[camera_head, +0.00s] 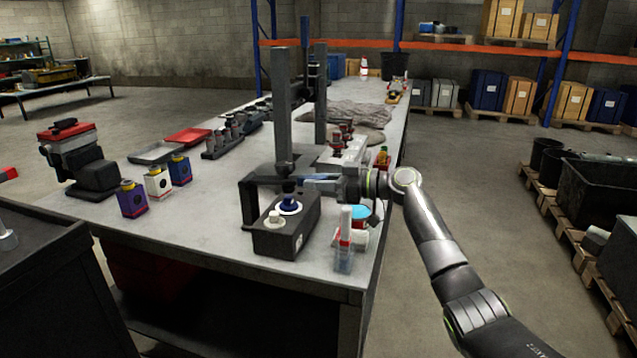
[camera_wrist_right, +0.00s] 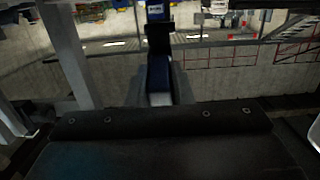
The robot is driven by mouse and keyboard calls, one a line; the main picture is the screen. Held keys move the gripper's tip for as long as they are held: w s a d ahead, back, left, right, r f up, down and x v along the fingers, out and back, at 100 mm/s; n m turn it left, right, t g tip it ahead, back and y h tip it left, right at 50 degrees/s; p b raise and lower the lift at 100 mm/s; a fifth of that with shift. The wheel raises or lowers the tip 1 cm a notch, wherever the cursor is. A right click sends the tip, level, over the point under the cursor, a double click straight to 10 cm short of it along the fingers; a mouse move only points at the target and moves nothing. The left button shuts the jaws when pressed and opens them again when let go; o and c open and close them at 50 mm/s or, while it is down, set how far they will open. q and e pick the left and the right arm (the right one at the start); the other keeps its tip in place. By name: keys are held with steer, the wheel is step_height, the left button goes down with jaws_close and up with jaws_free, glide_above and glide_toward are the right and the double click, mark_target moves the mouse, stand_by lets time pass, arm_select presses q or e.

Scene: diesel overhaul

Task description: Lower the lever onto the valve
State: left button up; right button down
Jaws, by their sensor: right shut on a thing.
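My right gripper (camera_head: 322,182) comes in from the right, over the near end of the workbench. It is shut on the lever (camera_head: 268,181), a dark bar with a blue grip that runs level beside an upright post. In the right wrist view, the blue lever (camera_wrist_right: 158,72) shows between the fingers (camera_wrist_right: 160,90). Below the lever, the valve (camera_head: 289,204), dark blue with a white ring, stands upright on a black block (camera_head: 287,237). A dark foot hangs from the lever just above it; I cannot tell whether they touch. My left gripper is not in view.
A second white-topped part (camera_head: 274,217) stands on the block. A clear container (camera_head: 344,256) and a blue-topped round tub (camera_head: 361,215) stand close to the right. Small boxes (camera_head: 158,183) and trays (camera_head: 155,152) lie to the left. The bench front is clear.

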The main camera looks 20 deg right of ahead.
steer(key=c, duration=1.3)
jaws_free()
steer(key=shift+d, duration=0.1)
steer(key=shift+s+d, duration=0.2)
steer(key=shift+d, duration=0.1)
arm_select(q)
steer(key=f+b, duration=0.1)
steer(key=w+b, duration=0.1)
steer(key=b, duration=0.1)
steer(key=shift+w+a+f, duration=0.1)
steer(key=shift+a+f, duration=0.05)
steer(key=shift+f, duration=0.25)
arm_select(e)
steer(key=v, duration=1.6)
steer(key=shift+s+d, duration=0.15)
steer(key=shift+d, duration=0.05)
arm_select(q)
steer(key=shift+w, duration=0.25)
